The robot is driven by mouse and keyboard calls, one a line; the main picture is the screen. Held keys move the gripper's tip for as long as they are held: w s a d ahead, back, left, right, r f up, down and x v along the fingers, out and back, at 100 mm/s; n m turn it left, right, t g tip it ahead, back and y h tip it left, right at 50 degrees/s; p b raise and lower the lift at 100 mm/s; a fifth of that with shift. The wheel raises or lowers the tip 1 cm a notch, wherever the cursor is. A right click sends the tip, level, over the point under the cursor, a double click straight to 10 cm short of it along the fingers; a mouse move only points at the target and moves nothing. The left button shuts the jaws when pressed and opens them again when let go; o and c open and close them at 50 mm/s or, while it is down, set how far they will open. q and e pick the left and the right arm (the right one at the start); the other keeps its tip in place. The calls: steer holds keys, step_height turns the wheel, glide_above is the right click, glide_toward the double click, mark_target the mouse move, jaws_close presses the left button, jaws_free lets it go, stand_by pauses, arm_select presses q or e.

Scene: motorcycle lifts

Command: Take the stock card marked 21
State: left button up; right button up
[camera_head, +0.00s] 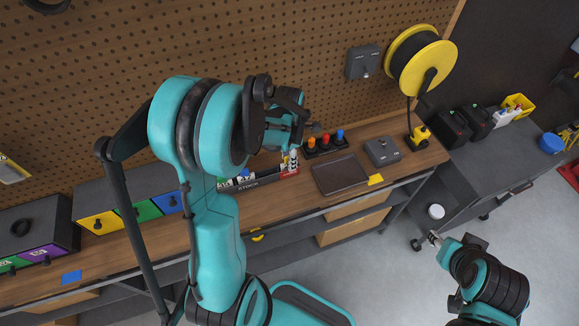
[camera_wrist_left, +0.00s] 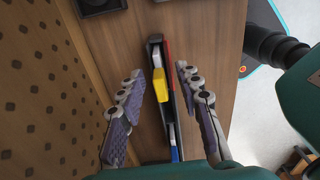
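A narrow dark rack lettered "STOCK" (camera_head: 262,181) lies on the wooden bench, partly hidden behind my left arm. I cannot read a 21 on any card. My left gripper (camera_head: 300,125) is above the bench. In the left wrist view the left gripper (camera_wrist_left: 159,88) is open and empty, its fingers on either side of the rack (camera_wrist_left: 153,40). A yellow card (camera_wrist_left: 160,84) and a blue card (camera_wrist_left: 174,153) show there. My right gripper (camera_head: 436,238) is low at the right, its fingers unclear.
A dark tray (camera_head: 340,174), a row of coloured knobs (camera_head: 325,142) and a grey switch box (camera_head: 382,152) are right of the rack. Coloured drawers (camera_head: 100,222) stand at the left. A pegboard (camera_head: 270,40) rises behind; a yellow reel (camera_head: 420,60) hangs at the right.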

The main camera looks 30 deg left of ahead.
arm_select(q)
jaws_close()
